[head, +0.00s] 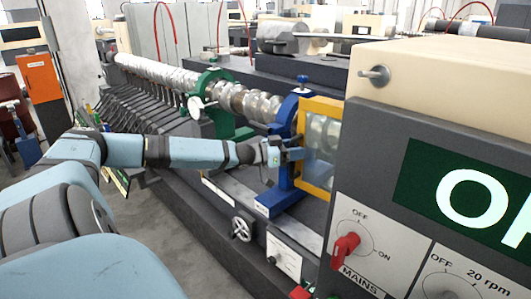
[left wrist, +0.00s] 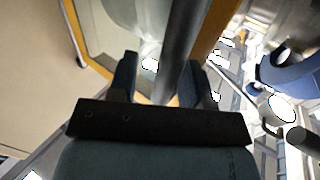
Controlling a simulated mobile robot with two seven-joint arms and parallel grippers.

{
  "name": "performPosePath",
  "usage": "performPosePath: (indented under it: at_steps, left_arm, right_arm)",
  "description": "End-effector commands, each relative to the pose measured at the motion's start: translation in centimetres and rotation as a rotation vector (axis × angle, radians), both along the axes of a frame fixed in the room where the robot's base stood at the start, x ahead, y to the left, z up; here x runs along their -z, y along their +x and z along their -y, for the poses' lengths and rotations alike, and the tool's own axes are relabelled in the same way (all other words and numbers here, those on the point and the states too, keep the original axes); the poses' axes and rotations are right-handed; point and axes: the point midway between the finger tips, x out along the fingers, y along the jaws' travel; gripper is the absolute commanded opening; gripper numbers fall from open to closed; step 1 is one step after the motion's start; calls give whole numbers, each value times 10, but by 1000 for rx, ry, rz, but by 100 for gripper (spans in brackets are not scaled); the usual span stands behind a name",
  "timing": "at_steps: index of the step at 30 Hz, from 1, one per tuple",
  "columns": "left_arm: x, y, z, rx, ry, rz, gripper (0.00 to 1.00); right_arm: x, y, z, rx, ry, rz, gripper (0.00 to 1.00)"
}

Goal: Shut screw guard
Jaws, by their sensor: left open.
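The screw guard (head: 302,118) is a clear pane in a yellow frame, between the blue stand and the machine's grey cabinet. Part of the shiny screw shows through the pane. In the left wrist view the yellow frame (left wrist: 98,88) and a grey bar (left wrist: 183,40) are close in front of the fingers. My left gripper (head: 298,148) is at the guard's left side. In the left wrist view its open fingers (left wrist: 160,78) lie on either side of the bar; I cannot tell whether they touch it. My right gripper is not in view.
A blue stand (head: 285,135) is right beside my left gripper, and a green stand (head: 210,85) holds the long screw (head: 160,75) farther left. The cabinet with a red mains switch (head: 345,247) fills the right. A handwheel (head: 242,229) sits below my forearm. Floor is clear at lower left.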

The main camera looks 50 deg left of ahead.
Motion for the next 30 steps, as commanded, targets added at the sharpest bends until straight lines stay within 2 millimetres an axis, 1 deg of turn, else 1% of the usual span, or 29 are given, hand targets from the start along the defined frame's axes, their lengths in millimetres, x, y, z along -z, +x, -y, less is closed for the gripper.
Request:
performPosePath:
  at_steps: [1, 3, 13, 15, 19, 23, 27, 30]
  left_arm:
    - [5, -6, -1, 3, 3, -6, 44]
    - [5, -12, -1, 7, 2, -8, 44]
    - [5, -40, -9, 13, 1, -10, 44]
    - [2, -51, -13, 18, 3, -12, 44]
    - [1, -69, -20, 15, 2, -11, 44]
    - [0, -91, -29, 16, 1, -7, 44]
    - [4, -106, -35, 17, -2, -4, 44]
    - [4, -113, -38, 16, -3, -4, 44]
  right_arm:
    - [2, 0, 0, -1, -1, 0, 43]
    - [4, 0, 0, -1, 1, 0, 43]
    - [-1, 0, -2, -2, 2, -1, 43]
    - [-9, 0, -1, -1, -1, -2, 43]
    - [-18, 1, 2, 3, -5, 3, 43]
    - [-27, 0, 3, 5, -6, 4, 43]
    - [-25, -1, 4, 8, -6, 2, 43]
    - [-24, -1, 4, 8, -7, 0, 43]
